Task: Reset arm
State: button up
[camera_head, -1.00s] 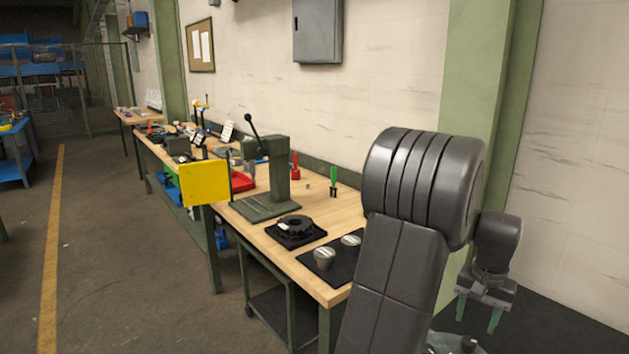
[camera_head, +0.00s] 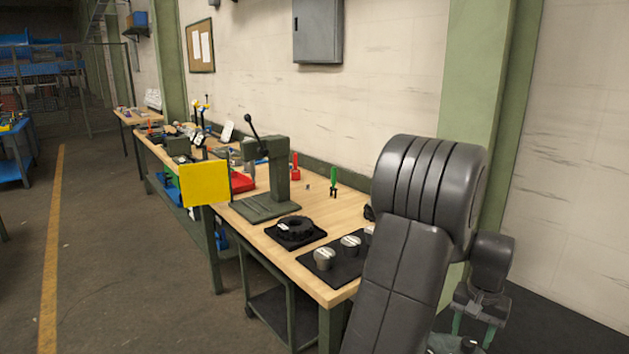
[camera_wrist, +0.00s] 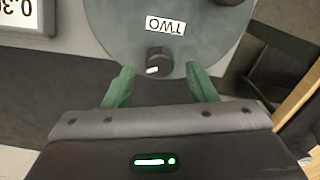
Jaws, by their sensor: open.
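My gripper (camera_head: 472,330) hangs at the lower right in the head view, beyond the bench's near end, with its green fingers pointing down. In the wrist view my gripper (camera_wrist: 160,85) has its two green fingers spread apart with nothing held between them. A round grey-green plate (camera_wrist: 115,30) with a label reading TWO and a black knob (camera_wrist: 158,62) lies beyond the fingertips. I cannot tell the gap between the fingers and the plate.
The wooden workbench (camera_head: 262,240) holds a green press (camera_head: 280,175), a black sprocket (camera_head: 296,228) and grey cylinders (camera_head: 324,258) on a dark mat. A yellow panel (camera_head: 205,181) stands at its front. A display (camera_wrist: 25,12) shows in the wrist view. The left floor is clear.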

aim_at(470, 341)
notch_tip(470, 341, down, 2)
jog(key=shift+r+m, duration=0.1)
jog(key=shift+m, duration=1.1)
jog(key=m+p, duration=0.1)
jog(key=m, duration=0.4)
jog(key=shift+m, duration=0.3)
notch_tip(470, 341, up, 13)
jog(key=b, duration=0.1)
